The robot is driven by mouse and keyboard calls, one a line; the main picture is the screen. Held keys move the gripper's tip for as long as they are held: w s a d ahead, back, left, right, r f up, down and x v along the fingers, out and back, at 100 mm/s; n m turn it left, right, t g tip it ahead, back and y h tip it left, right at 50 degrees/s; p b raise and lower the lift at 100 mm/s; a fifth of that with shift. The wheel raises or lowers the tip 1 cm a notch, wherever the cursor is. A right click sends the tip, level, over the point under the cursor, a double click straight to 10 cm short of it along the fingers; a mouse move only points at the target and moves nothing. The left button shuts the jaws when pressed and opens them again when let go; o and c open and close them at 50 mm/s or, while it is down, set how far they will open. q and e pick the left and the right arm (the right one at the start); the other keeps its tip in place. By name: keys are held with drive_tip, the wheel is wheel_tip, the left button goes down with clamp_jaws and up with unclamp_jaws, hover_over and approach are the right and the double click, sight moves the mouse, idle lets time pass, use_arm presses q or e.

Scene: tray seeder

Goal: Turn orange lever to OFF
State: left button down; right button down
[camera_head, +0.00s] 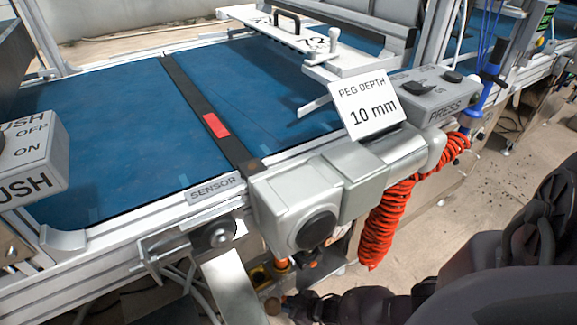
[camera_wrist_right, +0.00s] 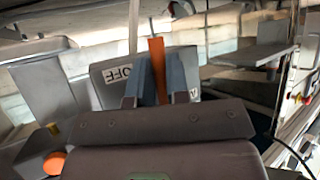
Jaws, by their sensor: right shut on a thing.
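In the right wrist view the orange lever (camera_wrist_right: 157,62) stands upright between the two blue-grey fingers of my right gripper (camera_wrist_right: 156,82). The fingers are shut on it, and its top end sticks out above them. Behind it is a grey box face with an OFF label (camera_wrist_right: 118,73) to the left of the lever. A second label at the right is mostly hidden by a finger. In the head view my right arm reaches in from the lower right, low under the front of the machine. The lever cannot be made out clearly there. My left gripper is not in view.
The blue conveyor belt (camera_head: 110,133) has a SENSOR label (camera_head: 213,188) at its edge. A grey motor housing (camera_head: 293,205) and a coiled orange hose (camera_head: 386,215) are close to my right arm. A 10 mm sign (camera_head: 367,104) and PRESS box (camera_head: 440,95) stand above.

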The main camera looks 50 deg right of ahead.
drive_tip(key=shift+d, duration=0.1)
drive_tip(key=c, duration=1.4)
unclamp_jaws()
drive_tip(key=shift+s, duration=0.1)
use_arm(q)
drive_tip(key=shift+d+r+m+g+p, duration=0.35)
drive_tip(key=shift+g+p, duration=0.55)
drive_tip(key=shift+p, duration=1.35)
use_arm(e)
drive_tip(key=v, duration=1)
drive_tip(key=shift+s+r, duration=0.25)
drive_tip(key=shift+s, duration=0.1)
